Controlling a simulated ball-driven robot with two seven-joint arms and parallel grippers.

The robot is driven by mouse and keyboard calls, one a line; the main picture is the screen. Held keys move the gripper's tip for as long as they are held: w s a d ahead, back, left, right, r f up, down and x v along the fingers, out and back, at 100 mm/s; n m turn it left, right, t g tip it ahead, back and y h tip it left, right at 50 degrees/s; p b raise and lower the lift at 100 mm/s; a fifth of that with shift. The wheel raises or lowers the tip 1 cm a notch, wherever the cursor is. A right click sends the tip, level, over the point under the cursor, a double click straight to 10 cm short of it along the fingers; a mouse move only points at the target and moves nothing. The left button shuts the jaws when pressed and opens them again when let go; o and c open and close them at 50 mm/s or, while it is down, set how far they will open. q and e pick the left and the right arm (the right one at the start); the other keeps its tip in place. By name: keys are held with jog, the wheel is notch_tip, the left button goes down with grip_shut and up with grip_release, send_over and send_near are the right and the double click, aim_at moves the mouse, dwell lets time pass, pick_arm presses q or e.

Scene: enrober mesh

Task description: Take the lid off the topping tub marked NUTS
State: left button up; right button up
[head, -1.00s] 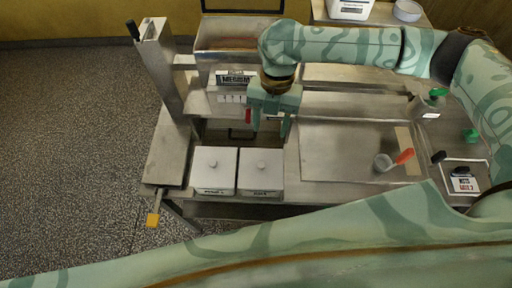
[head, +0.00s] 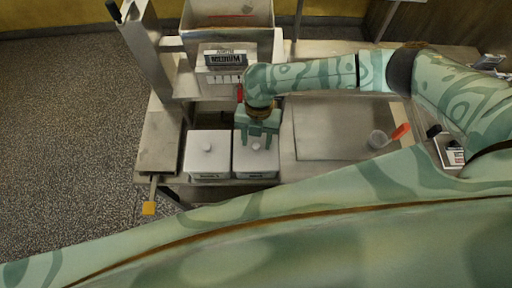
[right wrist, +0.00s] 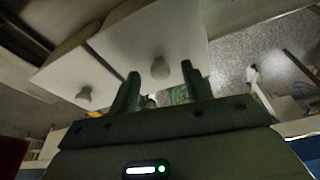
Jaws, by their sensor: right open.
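Two topping tubs with white square lids stand side by side at the table's front edge. The left lid (head: 208,160) and the right lid (head: 256,164) each have a small round knob; the front labels are too small to read surely. My right gripper (head: 258,142) is open and empty, pointing down over the right lid, near its knob (head: 256,147). In the right wrist view that knob (right wrist: 160,68) shows between the open fingertips (right wrist: 160,73), with no clear contact; the other knob (right wrist: 84,93) lies to the left. My left gripper is out of view.
A metal post (head: 150,60) rises left of the tubs. Behind them stands a hopper-like steel bin (head: 228,40) with a label block.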

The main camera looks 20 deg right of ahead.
aim_at(256, 144)
jog(key=shift+x, duration=0.75)
grip_shut()
notch_tip(256, 144, up, 18)
jog(key=p, duration=0.1)
jog(key=shift+p, duration=0.4)
